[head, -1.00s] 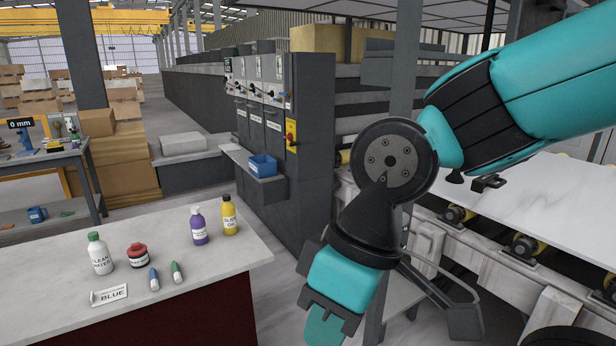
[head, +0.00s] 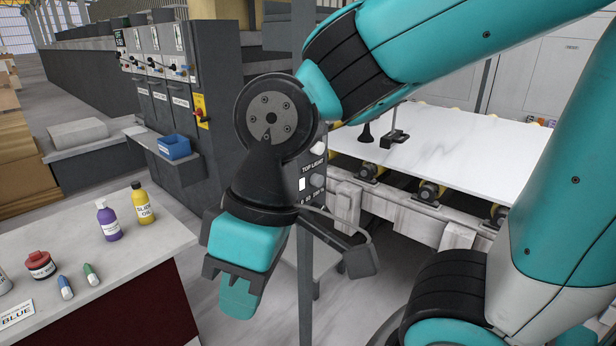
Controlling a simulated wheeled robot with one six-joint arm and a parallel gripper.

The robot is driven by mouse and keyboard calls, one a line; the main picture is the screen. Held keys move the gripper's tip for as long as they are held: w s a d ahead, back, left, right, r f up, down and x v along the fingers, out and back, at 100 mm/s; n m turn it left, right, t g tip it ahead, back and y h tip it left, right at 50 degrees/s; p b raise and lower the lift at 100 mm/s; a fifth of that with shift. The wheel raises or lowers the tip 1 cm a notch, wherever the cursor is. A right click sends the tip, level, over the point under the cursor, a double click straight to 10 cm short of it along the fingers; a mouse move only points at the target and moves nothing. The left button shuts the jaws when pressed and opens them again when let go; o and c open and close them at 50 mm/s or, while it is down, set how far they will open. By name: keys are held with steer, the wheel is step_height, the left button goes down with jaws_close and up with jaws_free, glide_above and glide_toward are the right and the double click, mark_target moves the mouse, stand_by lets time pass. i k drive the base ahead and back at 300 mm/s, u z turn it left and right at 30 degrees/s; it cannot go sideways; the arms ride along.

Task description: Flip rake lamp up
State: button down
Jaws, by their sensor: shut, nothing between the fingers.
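A grey control box with a "TOP LIGHT" label (head: 313,167) shows in the head view just right of my wrist joint. It carries a pale square and round knobs. A lower label is cut off by my arm, and I cannot read "rake lamp" on it. My wrist hides the left part of the box. I cannot make out the rake lamp itself.
A pale slab (head: 470,150) lies on a roller conveyor at the right, with small black items on it. A stone-topped counter (head: 150,247) with bottles stands at the left. Grey cabinets (head: 165,100) and a blue bin (head: 174,147) are behind. A thin post (head: 305,270) stands below the box.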

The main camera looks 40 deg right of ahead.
mark_target(389, 141)
steer(key=z, duration=2.15)
steer(key=i, duration=1.55)
steer(key=u, duration=0.75)
steer(key=i, duration=0.35)
steer(key=u, duration=0.3)
